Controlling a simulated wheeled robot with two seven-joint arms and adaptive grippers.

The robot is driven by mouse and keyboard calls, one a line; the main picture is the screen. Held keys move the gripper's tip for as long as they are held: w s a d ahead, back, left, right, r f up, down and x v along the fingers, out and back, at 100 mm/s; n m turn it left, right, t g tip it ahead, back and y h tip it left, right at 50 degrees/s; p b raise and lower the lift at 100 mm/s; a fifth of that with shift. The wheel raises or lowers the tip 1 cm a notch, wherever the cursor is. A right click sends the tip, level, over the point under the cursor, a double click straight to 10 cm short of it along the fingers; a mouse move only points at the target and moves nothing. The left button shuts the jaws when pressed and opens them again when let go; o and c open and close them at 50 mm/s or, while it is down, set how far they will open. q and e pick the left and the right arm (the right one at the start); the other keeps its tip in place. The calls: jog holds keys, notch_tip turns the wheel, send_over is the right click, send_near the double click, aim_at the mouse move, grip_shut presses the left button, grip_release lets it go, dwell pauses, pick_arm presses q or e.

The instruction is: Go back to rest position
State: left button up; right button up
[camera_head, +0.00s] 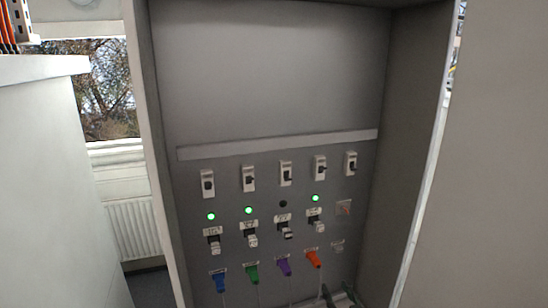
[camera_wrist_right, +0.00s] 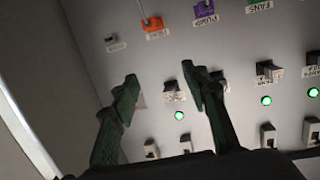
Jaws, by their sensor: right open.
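My right gripper (camera_head: 340,296) shows at the bottom edge of the head view, low in front of the grey cabinet panel (camera_head: 270,70). In the wrist view the right gripper (camera_wrist_right: 159,84) has its two dark green fingers spread apart, with nothing held between them. A labelled switch (camera_wrist_right: 173,96) and a lit green lamp (camera_wrist_right: 179,115) show behind the gap. The right fingertips look apart from the panel, though the exact distance is unclear. My left gripper is not in view.
Blue (camera_head: 220,282), green (camera_head: 252,273), purple (camera_head: 284,266) and orange (camera_head: 313,259) plugs with hanging cables sit low on the panel. Above are switches, lamps and a breaker row (camera_head: 285,174). Three lamps glow green; the third is dark. Cabinet side walls (camera_head: 415,130) flank the panel.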

jog(key=s+d+f+g+h, duration=0.1)
jog(key=s+d+f+g, duration=0.25)
jog(key=s+f, duration=0.45)
jog(key=s+d+f+m+g+h, duration=0.15)
jog(key=s+d+f, duration=0.25)
jog(key=s+f, duration=0.45)
jog(key=s+d+f+g+h, duration=0.1)
jog(key=s+d+f+g, duration=0.25)
jog(key=s+f, duration=0.45)
jog(key=s+d+f+g, duration=0.2)
jog(key=s+f, duration=0.1)
jog(key=s, duration=0.6)
jog(key=s+d+f+g, duration=0.2)
jog(key=s+f, duration=0.1)
jog(key=s, duration=0.6)
notch_tip(320, 180, down, 36)
jog(key=s+a+g+b, duration=0.1)
jog(key=a+b, duration=0.1)
jog(key=b, duration=0.6)
jog(key=s+f+b, duration=0.3)
jog(key=s+f, duration=0.7)
jog(key=f, duration=0.3)
jog(key=s+f+n+g+b, duration=0.1)
jog(key=s+f+b, duration=0.2)
jog(key=s+f, duration=0.7)
notch_tip(320, 180, down, 3)
jog(key=shift+d+r+b, duration=0.1)
jog(key=shift+d+b, duration=0.05)
jog(key=shift+b, duration=0.2)
